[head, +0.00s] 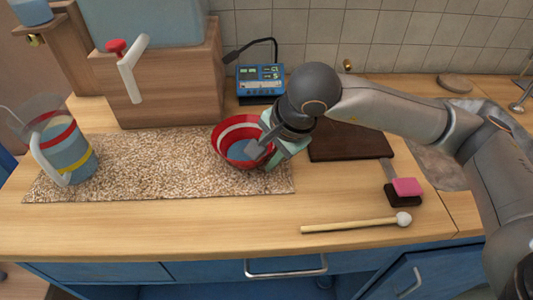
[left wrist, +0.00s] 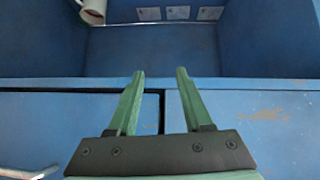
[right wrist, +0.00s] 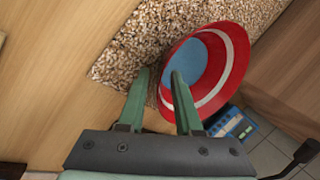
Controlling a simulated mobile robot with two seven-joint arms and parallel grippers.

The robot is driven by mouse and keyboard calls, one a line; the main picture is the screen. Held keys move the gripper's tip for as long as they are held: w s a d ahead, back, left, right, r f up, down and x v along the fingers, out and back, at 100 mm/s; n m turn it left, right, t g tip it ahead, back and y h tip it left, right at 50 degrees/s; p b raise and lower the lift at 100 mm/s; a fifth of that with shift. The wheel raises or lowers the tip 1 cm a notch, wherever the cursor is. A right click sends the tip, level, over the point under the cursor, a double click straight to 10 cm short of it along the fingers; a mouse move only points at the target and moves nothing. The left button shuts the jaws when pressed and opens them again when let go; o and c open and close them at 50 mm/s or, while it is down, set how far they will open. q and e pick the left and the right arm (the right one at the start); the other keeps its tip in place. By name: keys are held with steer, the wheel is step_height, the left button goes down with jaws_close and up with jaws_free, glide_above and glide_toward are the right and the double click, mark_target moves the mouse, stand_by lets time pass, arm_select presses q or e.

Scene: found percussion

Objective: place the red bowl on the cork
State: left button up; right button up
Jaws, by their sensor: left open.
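The red bowl (head: 219,152) has a white band and a blue inside. It is at the right part of a speckled, cork-like mat (head: 140,160); whether it rests on it or is just above is unclear. My right gripper (head: 266,152) is at the bowl's right side. In the right wrist view, one finger of the gripper (right wrist: 160,75) overlaps the inside of the bowl (right wrist: 235,58) and the other is outside, over the mat (right wrist: 140,45). Firm contact on the wall is not clear. My left gripper (left wrist: 160,72) is open and empty, facing blue cabinet fronts.
A striped jug (head: 70,150) stands on the mat's left end. A wooden stand with a tank (head: 170,80) and a blue meter (head: 260,80) are behind. A dark board (head: 350,145), a pink-topped block (head: 406,187) and a mallet (head: 350,225) lie right.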

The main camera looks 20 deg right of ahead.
steer(key=shift+r, duration=0.1)
steer(key=shift+r+p, duration=0.25)
steer(key=shift+p, duration=0.15)
steer(key=v, duration=1.1)
steer(key=shift+s+r, duration=0.25)
steer(key=shift+r, duration=0.05)
